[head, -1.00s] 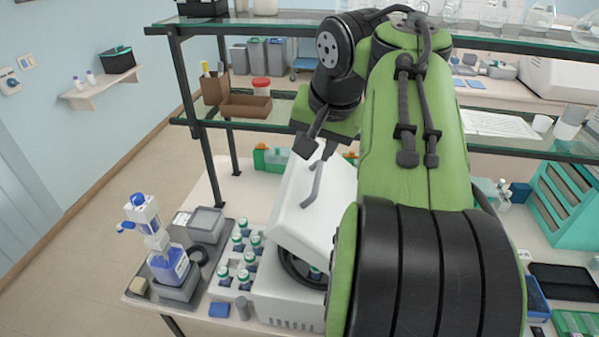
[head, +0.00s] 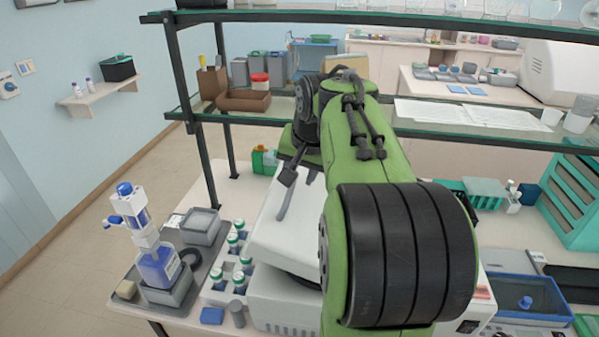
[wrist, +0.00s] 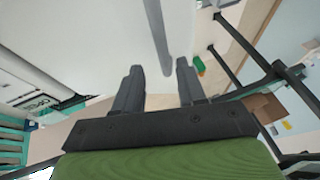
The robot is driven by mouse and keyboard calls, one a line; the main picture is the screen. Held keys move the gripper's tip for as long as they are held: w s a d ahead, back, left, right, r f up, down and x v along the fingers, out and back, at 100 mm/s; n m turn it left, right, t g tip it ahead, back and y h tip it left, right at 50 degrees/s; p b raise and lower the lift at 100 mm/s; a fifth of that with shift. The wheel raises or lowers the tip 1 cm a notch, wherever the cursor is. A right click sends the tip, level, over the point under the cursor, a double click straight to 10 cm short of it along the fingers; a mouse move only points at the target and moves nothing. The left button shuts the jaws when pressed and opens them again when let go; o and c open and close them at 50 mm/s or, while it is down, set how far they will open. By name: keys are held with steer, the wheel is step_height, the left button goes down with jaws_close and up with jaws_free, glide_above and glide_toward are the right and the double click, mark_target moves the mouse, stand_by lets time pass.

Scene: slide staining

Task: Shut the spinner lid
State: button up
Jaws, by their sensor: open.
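The spinner (head: 285,312) is a white box at the front centre of the bench, partly behind my arm. Its white lid (head: 275,232) is tilted partly open, with a dark gap showing above the body. A grey bar handle (head: 290,196) runs along the lid's face. My gripper (head: 298,174) is open at the lid's upper part, close to the handle. In the wrist view, my gripper (wrist: 160,68) has its two fingers apart over the lid (wrist: 90,35), with the handle (wrist: 157,38) reaching between them. I cannot tell whether the fingers touch the lid.
A rack of green-capped bottles (head: 238,262) stands just left of the spinner. A blue-capped dispenser bottle (head: 158,265) is on a grey tray farther left. A glass shelf (head: 420,125) spans above the bench behind my arm. A blue tray (head: 525,302) lies to the right.

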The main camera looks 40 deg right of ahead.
jaws_close()
stand_by(1.2)
jaws_free()
steer(key=shift+r, duration=0.1)
steer(key=p+v, duration=0.8)
steer(key=v, duration=0.7)
steer(key=shift+s+r, duration=0.25)
steer(key=shift+r, duration=0.05)
